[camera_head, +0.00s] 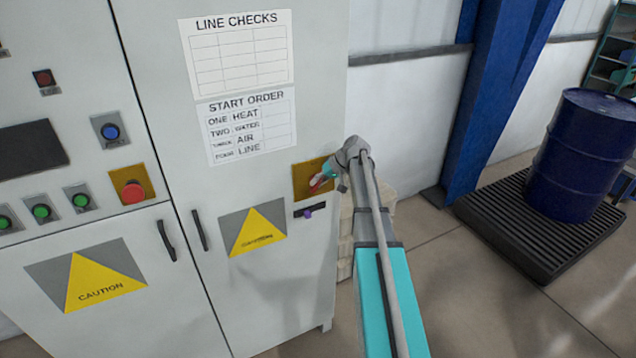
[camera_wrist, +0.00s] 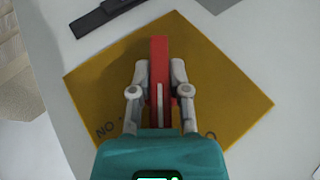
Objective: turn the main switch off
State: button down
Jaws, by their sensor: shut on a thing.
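The main switch is a red handle (camera_wrist: 158,52) on a yellow-brown square plate (camera_wrist: 95,85), set in the grey cabinet door. In the head view the plate (camera_head: 303,176) sits below the paper sheets, with a bit of the red handle (camera_head: 317,181) showing. My gripper (camera_wrist: 159,75) is shut on the handle, one finger on each side. The handle runs up and down in the wrist view, its top end standing past my fingertips. Lettering shows on the plate's lower left and right, partly hidden by my gripper. In the head view my gripper (camera_head: 325,179) partly covers the plate.
A small dark label strip with a purple knob (camera_head: 308,212) is just below the plate. A red emergency button (camera_head: 132,191) and green buttons (camera_head: 41,211) are on the left cabinet. A blue drum (camera_head: 582,155) stands on a black pallet (camera_head: 510,225) at right.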

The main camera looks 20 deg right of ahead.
jog(key=shift+r+h+p, duration=0.1)
jog(key=shift+h+p, duration=0.2)
jog(key=h+p, duration=0.1)
jog(key=h, duration=0.1)
jog(key=shift+s+a+n+h+p, duration=0.1)
jog(key=shift+n+h+p, duration=0.2)
jog(key=shift+p, duration=0.05)
jog(key=shift+n+h+p, duration=0.35)
jog(key=shift+n+h, duration=0.05)
jog(key=shift+h, duration=1.3)
jog(key=c, duration=0.6)
grip_release()
